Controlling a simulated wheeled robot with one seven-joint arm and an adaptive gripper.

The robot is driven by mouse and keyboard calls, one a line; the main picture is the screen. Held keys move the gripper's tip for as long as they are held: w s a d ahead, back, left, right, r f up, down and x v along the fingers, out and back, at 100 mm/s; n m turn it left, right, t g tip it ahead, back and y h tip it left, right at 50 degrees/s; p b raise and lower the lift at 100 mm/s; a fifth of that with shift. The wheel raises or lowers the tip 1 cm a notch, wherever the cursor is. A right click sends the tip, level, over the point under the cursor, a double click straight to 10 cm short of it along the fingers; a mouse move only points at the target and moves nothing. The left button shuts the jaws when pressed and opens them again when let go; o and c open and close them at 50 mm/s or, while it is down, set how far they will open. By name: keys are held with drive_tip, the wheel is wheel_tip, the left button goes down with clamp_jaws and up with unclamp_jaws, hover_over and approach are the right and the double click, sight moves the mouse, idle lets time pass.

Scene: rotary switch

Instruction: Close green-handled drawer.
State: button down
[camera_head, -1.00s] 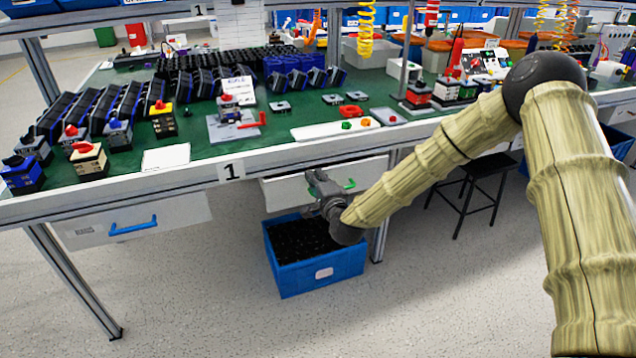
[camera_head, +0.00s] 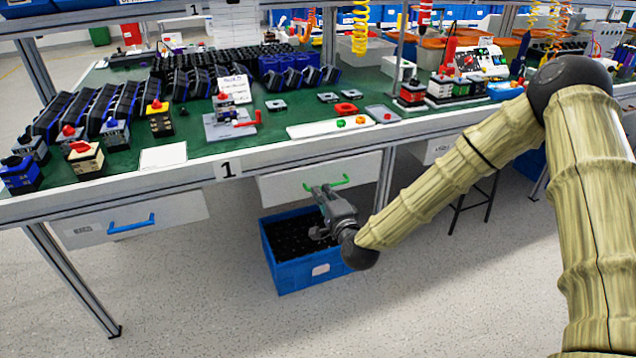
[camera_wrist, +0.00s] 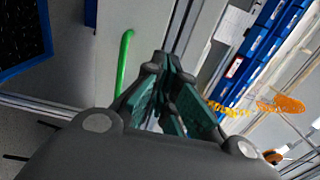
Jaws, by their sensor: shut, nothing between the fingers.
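The green-handled drawer (camera_head: 285,187) has a white front under the worktable, right of the number 1 label. Its green handle (camera_head: 341,181) shows in the head view just above and right of my fingertips. I cannot tell from the head view whether the drawer stands slightly out. My gripper (camera_head: 322,194) is shut and empty in front of the drawer. In the wrist view, the green handle (camera_wrist: 123,62) lies left of my closed fingers (camera_wrist: 161,66), with a visible gap in the picture. Whether the fingertips touch the drawer front is unclear.
A blue crate (camera_head: 296,279) of dark parts stands on the floor below the drawer and my gripper. A blue-handled drawer (camera_head: 180,212) is to the left. A table leg (camera_head: 384,180) stands right of the green-handled drawer. The tabletop above is crowded with switches and parts.

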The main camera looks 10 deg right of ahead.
drive_tip(key=v, duration=0.4)
drive_tip(key=p, duration=0.6)
approach(367, 156)
drive_tip(key=x, duration=0.7)
drive_tip(key=shift+w+b, duration=0.1)
drive_tip(key=shift+b, duration=0.2)
